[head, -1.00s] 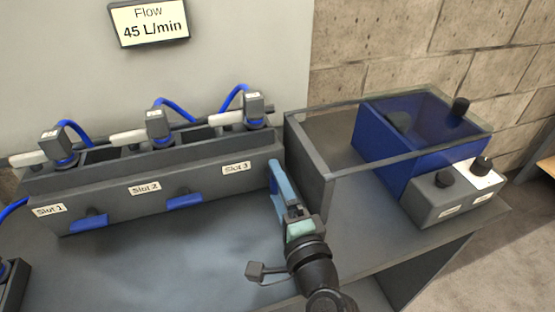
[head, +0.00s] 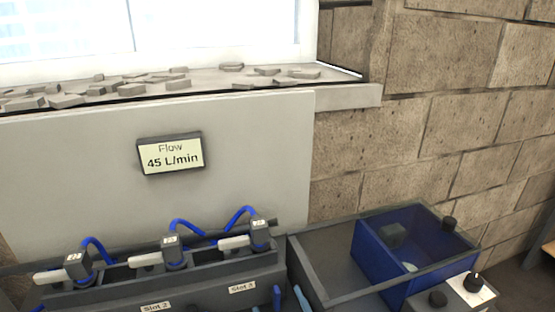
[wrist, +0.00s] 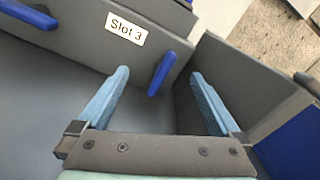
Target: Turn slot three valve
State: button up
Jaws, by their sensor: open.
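The slot three valve is a dark blue handle (wrist: 163,73) on the grey front panel, right of the "Slot 3" label (wrist: 125,27) in the wrist view. It stands steeply across the panel. In the head view, it shows at the bottom edge (head: 277,296), below the label. My gripper (wrist: 160,76) is open, with one light blue finger on each side of the handle in the picture. I cannot tell whether either finger touches it.
Another blue handle (wrist: 27,13) lies along the panel at the wrist view's upper left. A grey bin (head: 318,268) with a blue box (head: 392,252) stands right of the slots. A display (head: 170,154) reads "Flow 45 L/min". Hoses and grey-white fittings top the slot unit.

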jog(key=m+p, duration=0.1)
jog(key=m, duration=0.1)
jog(key=m+p, duration=0.1)
jog(key=m, duration=0.1)
jog(key=shift+r, duration=0.3)
jog(key=v, duration=1.3)
jog(key=shift+s+d+f+b, duration=0.1)
jog(key=shift+f+b, duration=0.2)
jog(key=shift+b, duration=0.05)
jog(key=w+a+r+n+t+p, duration=0.1)
jog(key=w+r+n+p, duration=0.1)
jog(key=r+n, duration=0.5)
jog(key=w+a+r+n+t+p, duration=0.1)
jog(key=w+r+n, duration=0.4)
jog(key=r, duration=1.3)
jog(key=w+a+r+n+p, duration=0.2)
jog(key=w+r+n+p, duration=0.1)
jog(key=r+n, duration=0.8)
jog(key=shift+w+a+r+t+p, duration=0.4)
jog(key=shift+r+p, duration=0.3)
jog(key=shift+r, duration=0.6)
